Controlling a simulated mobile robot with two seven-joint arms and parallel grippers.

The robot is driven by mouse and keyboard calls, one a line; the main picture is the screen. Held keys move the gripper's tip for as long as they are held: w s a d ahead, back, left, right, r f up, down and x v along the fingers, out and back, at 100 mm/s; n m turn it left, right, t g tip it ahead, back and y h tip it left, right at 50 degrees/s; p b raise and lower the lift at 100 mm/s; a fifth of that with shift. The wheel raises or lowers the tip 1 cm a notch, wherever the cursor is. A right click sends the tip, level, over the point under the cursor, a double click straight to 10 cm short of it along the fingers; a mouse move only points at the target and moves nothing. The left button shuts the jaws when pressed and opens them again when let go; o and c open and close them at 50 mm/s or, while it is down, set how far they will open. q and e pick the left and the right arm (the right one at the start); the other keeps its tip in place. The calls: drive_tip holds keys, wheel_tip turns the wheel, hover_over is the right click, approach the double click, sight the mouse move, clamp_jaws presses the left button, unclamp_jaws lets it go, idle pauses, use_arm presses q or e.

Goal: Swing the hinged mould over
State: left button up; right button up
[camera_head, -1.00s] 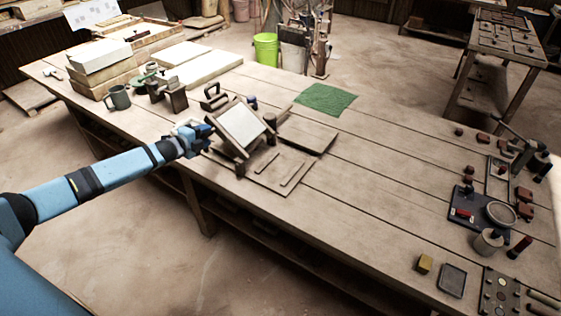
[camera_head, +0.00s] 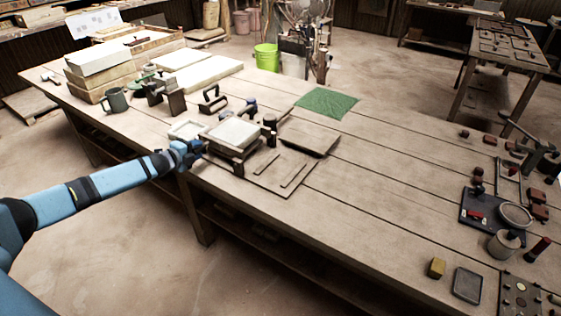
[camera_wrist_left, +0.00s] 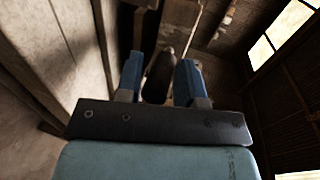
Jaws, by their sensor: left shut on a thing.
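The hinged mould (camera_head: 231,132), a pale square panel in a dark frame, lies close to level over its dark base near the table's front edge. Whether it fully touches the base, I cannot tell. My left gripper (camera_head: 196,151) is at the mould's front left side. In the left wrist view, my left gripper's two blue fingers (camera_wrist_left: 160,80) are shut on a dark rounded handle (camera_wrist_left: 159,72). The handle's join to the mould is hidden in the head view. My right gripper is not in view.
A flat board with thin strips (camera_head: 283,172) lies right of the mould, with a dark plate (camera_head: 310,138) behind it. A small pale frame (camera_head: 187,130) is beside the mould. A green mat (camera_head: 327,103) lies further back. The table's middle right is clear.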

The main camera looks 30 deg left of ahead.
use_arm(q)
drive_tip(key=o, duration=0.4)
drive_tip(key=shift+d+f, duration=0.1)
drive_tip(key=shift+d, duration=0.05)
drive_tip(key=shift+o, duration=0.2)
drive_tip(key=s+p, duration=0.5)
drive_tip(key=s, duration=0.3)
drive_tip(key=shift+a+p, duration=0.3)
